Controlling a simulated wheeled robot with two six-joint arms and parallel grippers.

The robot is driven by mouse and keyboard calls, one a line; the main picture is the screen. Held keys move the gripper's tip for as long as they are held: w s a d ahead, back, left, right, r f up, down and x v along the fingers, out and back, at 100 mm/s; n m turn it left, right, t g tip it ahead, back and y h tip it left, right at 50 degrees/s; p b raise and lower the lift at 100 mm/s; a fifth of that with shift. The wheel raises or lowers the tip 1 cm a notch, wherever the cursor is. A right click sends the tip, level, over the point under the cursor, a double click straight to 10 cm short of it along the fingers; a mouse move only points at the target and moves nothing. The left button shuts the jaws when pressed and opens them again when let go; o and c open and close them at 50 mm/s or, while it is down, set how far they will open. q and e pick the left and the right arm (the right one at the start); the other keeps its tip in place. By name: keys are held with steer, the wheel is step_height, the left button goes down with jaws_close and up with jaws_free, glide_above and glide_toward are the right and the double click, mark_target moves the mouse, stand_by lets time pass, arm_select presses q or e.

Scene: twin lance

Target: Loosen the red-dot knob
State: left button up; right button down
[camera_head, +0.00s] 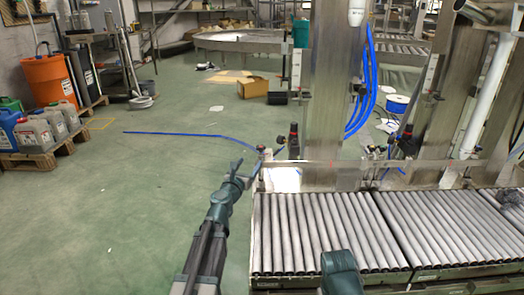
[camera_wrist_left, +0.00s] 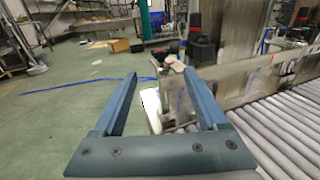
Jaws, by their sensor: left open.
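A small knob with red on it (camera_wrist_left: 172,61) sits at the near corner of the conveyor's metal frame. In the left wrist view it shows just past my fingertips, between the two finger lines and nearer the right one. In the head view it seems to be the small dark knob (camera_head: 261,148) at the frame's left end. My left gripper (camera_head: 247,164) is open and empty, close in front of that corner; its two blue fingers also show in the left wrist view (camera_wrist_left: 160,74). No contact with the knob is visible.
The roller conveyor (camera_head: 310,235) lies to the right of my left arm. A black and red fitting (camera_head: 293,138) stands upright close behind the corner. A steel column (camera_head: 334,90) rises behind it. The green floor on the left is open, with a blue hose (camera_head: 175,134) across it.

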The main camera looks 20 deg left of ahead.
mark_target(259, 149)
arm_select(q)
steer(key=w, duration=1.3)
steer(key=shift+w+d, duration=0.25)
steer(key=shift+w, duration=0.1)
jaws_close()
